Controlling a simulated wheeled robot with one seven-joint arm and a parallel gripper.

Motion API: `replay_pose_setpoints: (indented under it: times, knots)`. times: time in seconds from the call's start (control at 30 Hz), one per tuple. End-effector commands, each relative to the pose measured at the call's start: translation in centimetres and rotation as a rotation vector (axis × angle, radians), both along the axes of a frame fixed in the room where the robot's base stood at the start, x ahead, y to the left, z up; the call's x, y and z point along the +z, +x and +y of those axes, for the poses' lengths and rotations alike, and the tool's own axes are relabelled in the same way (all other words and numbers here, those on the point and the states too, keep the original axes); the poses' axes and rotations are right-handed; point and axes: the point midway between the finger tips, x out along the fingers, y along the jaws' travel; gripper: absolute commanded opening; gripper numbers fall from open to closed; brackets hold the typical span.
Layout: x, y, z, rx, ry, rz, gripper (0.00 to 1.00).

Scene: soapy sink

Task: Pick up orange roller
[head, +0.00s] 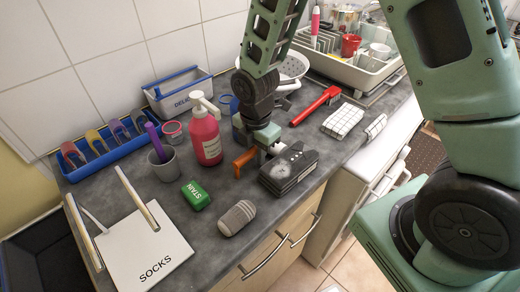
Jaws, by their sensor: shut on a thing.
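The orange roller (244,160) shows as an orange angled piece just left of my gripper's tip, above the grey worktop. My gripper (266,147) points down at the worktop and is shut on the roller. The fingers hide part of the roller, and its far end is hard to make out. I cannot tell whether it still touches the worktop.
A green box (195,195) and a grey brush-like thing (237,218) lie in front. A red-handled tool (316,106) lies behind right.

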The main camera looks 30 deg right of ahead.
Motion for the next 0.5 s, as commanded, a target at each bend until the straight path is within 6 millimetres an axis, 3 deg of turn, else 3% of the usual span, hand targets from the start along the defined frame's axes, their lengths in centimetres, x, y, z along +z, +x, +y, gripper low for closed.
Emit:
replay_pose_setpoints:
  times: [0.27,0.5]
  knots:
    - [1.7,0.1,0.0,0.0,0.002,-0.002,0.0]
    - [5.2,0.1,0.0,-0.001,0.001,-0.005,0.0]
